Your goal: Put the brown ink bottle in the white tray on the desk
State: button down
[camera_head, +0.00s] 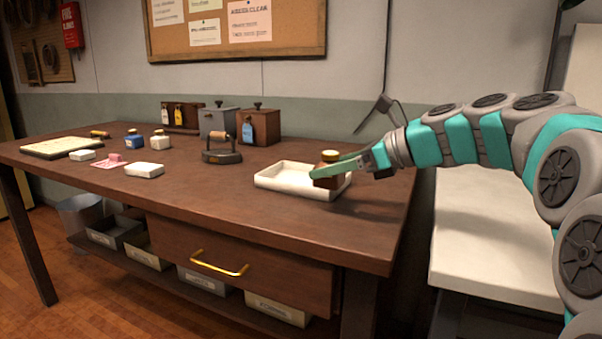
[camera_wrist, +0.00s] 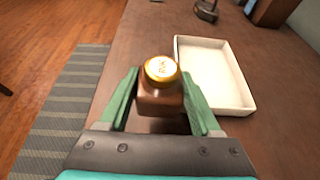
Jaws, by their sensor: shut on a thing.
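The brown ink bottle (camera_head: 327,172) has a gold-coloured cap and is upright between the fingers of my gripper (camera_head: 336,166). In the wrist view my gripper (camera_wrist: 163,98) is shut on the bottle (camera_wrist: 160,101), with a green finger on each side. The white tray (camera_head: 287,180) lies on the desk. In the head view the bottle overlaps the tray's right end. In the wrist view the tray (camera_wrist: 241,110) is just right of the bottle, and the bottle appears beside its near left edge, not inside it. The bottle's base is partly hidden.
A dark iron (camera_head: 221,155) stands left of the tray, with wooden and grey boxes (camera_head: 259,127) behind. A blue bottle (camera_head: 133,140), a pale bottle (camera_head: 160,141) and white blocks (camera_head: 144,170) sit further left. The desk front (camera_head: 240,215) is clear.

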jog(key=w+a, duration=0.2)
jog(key=w, duration=0.1)
jog(key=w+a, duration=0.2)
jog(key=w, duration=0.1)
jog(key=w+a+f, duration=0.1)
jog(key=w+a, duration=0.1)
jog(key=w, duration=0.2)
jog(key=shift+a+f+p, duration=0.1)
jog(key=shift+a+p, duration=0.1)
jog(key=shift+p, duration=0.2)
jog(key=shift+w+a, duration=0.35)
jog(key=shift+w, duration=0.15)
notch_tip(320, 180, down, 3)
jog(key=shift+f+b, duration=0.2)
jog(key=shift+b, duration=0.1)
jog(key=shift+f, duration=0.1)
jog(key=shift+f, duration=0.1)
